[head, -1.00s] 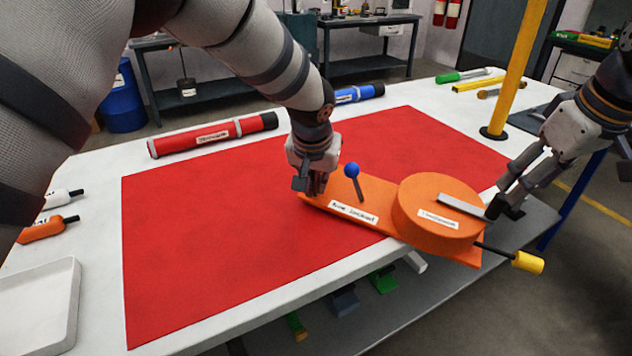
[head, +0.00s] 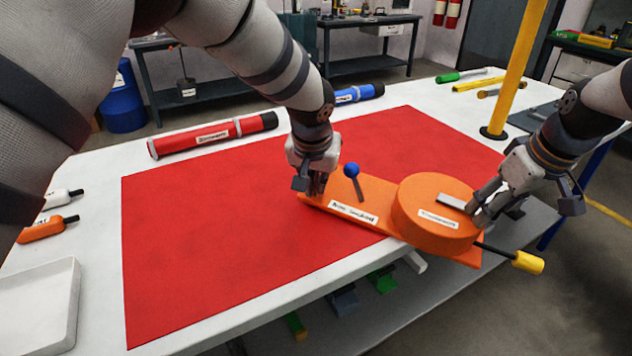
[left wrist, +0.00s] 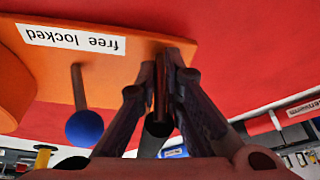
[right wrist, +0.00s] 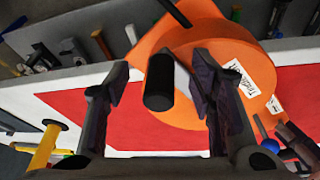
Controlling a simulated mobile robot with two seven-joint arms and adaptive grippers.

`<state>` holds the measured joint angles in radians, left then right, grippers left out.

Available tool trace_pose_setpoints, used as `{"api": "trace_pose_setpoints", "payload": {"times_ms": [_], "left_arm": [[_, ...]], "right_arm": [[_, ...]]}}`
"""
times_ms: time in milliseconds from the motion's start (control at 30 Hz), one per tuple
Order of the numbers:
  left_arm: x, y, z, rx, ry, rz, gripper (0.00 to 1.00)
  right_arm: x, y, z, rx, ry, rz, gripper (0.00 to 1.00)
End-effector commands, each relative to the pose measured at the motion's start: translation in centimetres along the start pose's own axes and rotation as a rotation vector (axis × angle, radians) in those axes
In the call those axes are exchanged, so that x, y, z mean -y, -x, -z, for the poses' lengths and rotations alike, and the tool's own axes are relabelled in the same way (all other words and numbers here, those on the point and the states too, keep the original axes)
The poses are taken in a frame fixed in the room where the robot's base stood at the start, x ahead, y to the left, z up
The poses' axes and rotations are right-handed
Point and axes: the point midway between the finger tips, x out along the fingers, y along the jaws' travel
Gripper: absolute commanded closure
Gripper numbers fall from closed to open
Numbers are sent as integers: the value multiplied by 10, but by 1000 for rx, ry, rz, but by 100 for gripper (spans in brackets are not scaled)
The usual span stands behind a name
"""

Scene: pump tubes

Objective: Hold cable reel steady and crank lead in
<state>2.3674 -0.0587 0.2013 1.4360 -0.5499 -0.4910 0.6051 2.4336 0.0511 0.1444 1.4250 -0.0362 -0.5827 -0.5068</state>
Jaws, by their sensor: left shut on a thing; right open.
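The orange cable reel has a flat base plate (head: 375,190) and a round drum (head: 436,228). A grey crank arm (head: 450,201) lies on the drum; its black handle (right wrist: 160,82) shows in the right wrist view. A black lead with a yellow end (head: 528,262) sticks out at the lower right. A blue-knobbed lever (head: 352,171) stands on the plate beside a "free locked" label (left wrist: 72,39). My left gripper (head: 316,184) is shut on the plate's far left end. My right gripper (head: 483,208) is open, its fingers on either side of the handle, apart from it.
The reel sits on a red mat (head: 220,240) at the white table's front edge and overhangs it. A yellow post (head: 515,75) stands behind my right arm. A red tube (head: 212,134) and a blue tube (head: 358,93) lie along the back. A white tray (head: 40,300) is at left.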

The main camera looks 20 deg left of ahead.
Motion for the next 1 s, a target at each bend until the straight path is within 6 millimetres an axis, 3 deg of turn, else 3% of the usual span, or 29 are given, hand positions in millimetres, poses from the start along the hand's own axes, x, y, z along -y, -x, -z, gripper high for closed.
{"api": "trace_pose_setpoints", "payload": {"times_ms": [100, 300, 333, 1000], "left_arm": [[0, 0, 0, 1, -1, 1, 100], [1, 0, 0, 1, -1, 2, 100], [1, 0, 0, 2, -1, 2, 100], [2, -2, -2, 6, 1, 4, 100]], "right_arm": [[0, 0, 0, 0, 0, 0, 52], [0, 0, 0, 1, 0, 0, 98], [0, 0, -1, 1, 0, -1, 100], [2, -7, -6, 11, -21, -5, 100]]}}
